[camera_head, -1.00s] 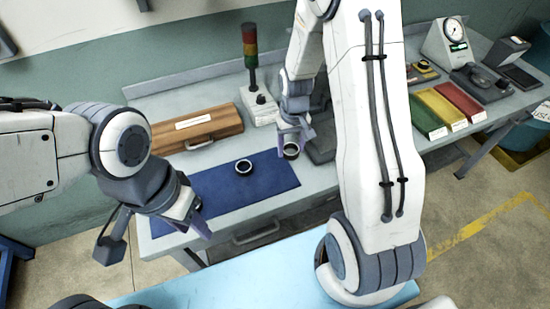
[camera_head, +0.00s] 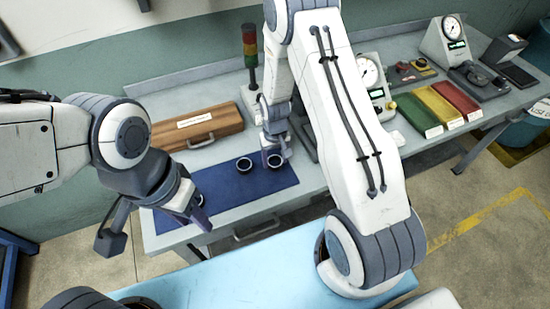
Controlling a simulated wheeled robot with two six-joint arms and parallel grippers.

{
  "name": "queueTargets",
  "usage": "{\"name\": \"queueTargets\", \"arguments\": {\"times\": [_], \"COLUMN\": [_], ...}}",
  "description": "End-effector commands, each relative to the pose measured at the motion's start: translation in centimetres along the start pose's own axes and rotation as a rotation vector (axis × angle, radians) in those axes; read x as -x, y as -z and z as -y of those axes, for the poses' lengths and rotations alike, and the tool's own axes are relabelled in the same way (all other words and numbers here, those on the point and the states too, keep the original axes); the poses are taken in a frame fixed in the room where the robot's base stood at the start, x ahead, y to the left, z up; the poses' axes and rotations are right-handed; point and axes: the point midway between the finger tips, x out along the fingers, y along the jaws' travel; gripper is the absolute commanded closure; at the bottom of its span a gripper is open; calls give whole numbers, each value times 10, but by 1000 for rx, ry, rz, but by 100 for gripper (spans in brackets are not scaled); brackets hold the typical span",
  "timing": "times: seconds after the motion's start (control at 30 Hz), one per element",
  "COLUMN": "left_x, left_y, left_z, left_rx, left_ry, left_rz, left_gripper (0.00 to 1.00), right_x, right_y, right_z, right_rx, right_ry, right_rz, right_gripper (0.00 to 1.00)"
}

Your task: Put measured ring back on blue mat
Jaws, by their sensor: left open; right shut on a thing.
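The blue mat (camera_head: 222,193) lies on the grey workbench. One dark ring (camera_head: 244,165) lies on the mat. A second dark ring (camera_head: 275,161) is at the fingertips of my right gripper (camera_head: 276,153), which is shut on it over the mat's right part, just right of the first ring. Whether the held ring touches the mat I cannot tell. My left gripper (camera_head: 199,212) is open and empty by the mat's front left edge; it hides part of that side of the mat.
A wooden case (camera_head: 196,127) and a signal tower (camera_head: 250,65) stand behind the mat. A dial gauge (camera_head: 371,77) and green, yellow and red trays (camera_head: 440,104) are on the right. My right arm hides part of the bench. The middle of the mat's front is clear.

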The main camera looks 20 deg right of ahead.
Motion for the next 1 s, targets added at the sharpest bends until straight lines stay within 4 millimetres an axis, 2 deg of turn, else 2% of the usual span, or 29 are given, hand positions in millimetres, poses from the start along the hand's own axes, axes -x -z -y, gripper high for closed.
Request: {"name": "queueTargets", "arguments": {"times": [0.07,0.1,0.13,0.17,0.47,0.6,0.77,1.0], "left_x": [-3,-2,-2,-2,-1,-2,-10,-22], "left_y": [0,0,0,0,0,0,-1,-1], "left_z": [0,0,0,0,0,0,1,2], "left_rx": [0,0,0,0,0,0,0,-1], "left_ry": [0,0,0,0,0,0,0,0], "left_rz": [0,0,0,0,0,0,0,0], "left_gripper": [58,58,58,58,58,58,58,58], "right_x": [-4,-3,-2,-2,-1,6,30,79], "right_y": [0,0,0,0,0,1,2,2], "right_z": [0,0,0,0,0,0,0,0], "right_rx": [0,0,0,0,0,0,0,0], "right_ry": [0,0,0,0,0,0,0,0], "right_rz": [0,0,0,0,0,-4,-7,-8], "right_gripper": [100,25,13,6,6,6,6,6]}}
